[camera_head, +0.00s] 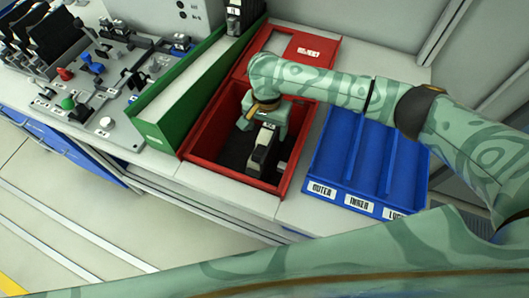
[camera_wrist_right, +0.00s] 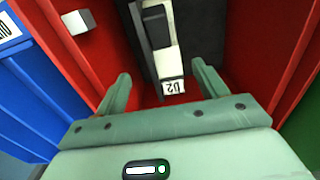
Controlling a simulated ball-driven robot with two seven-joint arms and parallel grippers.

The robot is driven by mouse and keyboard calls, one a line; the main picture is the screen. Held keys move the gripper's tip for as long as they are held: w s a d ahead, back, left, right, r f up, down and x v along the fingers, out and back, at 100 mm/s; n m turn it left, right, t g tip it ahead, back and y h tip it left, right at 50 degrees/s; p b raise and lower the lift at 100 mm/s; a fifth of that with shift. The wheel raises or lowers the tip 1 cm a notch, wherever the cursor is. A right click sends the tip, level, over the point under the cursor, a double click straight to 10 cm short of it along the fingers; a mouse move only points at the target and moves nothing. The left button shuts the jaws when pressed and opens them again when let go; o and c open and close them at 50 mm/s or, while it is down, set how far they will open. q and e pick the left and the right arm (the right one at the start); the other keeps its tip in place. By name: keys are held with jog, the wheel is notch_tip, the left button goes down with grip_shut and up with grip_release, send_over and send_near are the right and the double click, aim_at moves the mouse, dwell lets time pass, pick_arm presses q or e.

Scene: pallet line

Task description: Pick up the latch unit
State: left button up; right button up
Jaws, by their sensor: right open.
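The likely latch unit (camera_head: 262,150), a pale and black block, lies in the front compartment of the red bin (camera_head: 199,142). In the right wrist view, the unit (camera_wrist_right: 161,45) has a black part on top and a white label at its near end. My right gripper (camera_head: 262,120) reaches down into the bin at the unit. In the right wrist view, its two fingers (camera_wrist_right: 163,85) are apart, one towards each side of the unit's labelled end. I cannot tell whether they touch it. My left gripper is out of view.
A green-walled bin (camera_head: 176,119) stands left of the red bin, with a dark unit (camera_head: 236,17) at its back end. A blue divided tray (camera_head: 333,163) stands right. A fixture board (camera_head: 100,100) with knobs lies at the left. Red walls closely surround my right gripper.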

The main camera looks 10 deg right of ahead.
aim_at(265, 140)
notch_tip(265, 140, down, 2)
jog(key=shift+w+f+b, duration=0.1)
jog(key=shift+b, duration=0.2)
jog(key=shift+f, duration=0.35)
jog(key=shift+f+b, duration=0.3)
jog(key=shift+b, duration=0.15)
jog(key=f+b, duration=0.2)
jog(key=f, duration=0.1)
jog(key=f+b, duration=0.1)
jog(key=shift+w+a+f+b, duration=0.1)
jog(key=shift+w+f+b, duration=0.2)
jog(key=shift+w+f, duration=0.05)
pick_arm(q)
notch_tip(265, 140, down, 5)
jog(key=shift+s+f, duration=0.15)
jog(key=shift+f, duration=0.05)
pick_arm(e)
jog(key=shift+r, duration=0.2)
grip_shut()
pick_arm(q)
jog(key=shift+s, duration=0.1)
pick_arm(e)
jog(key=shift+r, duration=0.1)
